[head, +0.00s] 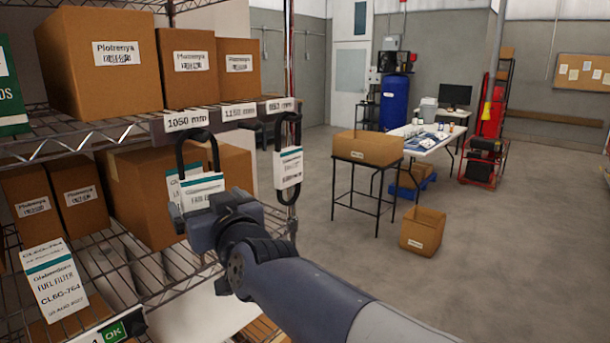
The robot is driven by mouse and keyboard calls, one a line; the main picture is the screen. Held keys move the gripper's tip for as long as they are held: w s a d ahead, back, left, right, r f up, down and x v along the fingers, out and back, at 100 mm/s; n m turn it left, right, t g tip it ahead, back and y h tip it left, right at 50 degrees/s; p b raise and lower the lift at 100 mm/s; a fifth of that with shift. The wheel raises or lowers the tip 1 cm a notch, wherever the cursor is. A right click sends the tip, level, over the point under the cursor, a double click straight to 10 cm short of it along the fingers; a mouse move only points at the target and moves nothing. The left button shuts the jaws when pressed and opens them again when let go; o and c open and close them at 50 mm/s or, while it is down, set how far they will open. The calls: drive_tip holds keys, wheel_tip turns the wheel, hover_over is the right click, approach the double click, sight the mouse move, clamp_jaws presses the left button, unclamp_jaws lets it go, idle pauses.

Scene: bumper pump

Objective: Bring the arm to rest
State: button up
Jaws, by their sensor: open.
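My gripper (240,135) is open, with its two black loop-shaped fingers spread wide apart. It is in front of the wire shelving (130,285), near the end of the upper shelf. My arm reaches up to it from the lower right. A white, teal-banded labelled piece (203,188) shows at the left finger and another (288,168) at the right finger. I cannot tell whether these touch the fingers or lie behind them. Between the fingers I see only shelf and background.
Brown cartons (98,60) fill the upper shelf; more stand below, beside a fuel filter box (55,282). A black stand with a carton (367,147), a floor carton (423,230) and a white table (430,140) stand beyond. The floor (520,270) at right is clear.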

drive_tip(key=shift+s+d+r, duration=0.2)
drive_tip(key=shift+s+d, duration=0.05)
drive_tip(key=shift+s, duration=0.05)
drive_tip(key=shift+w, duration=0.1)
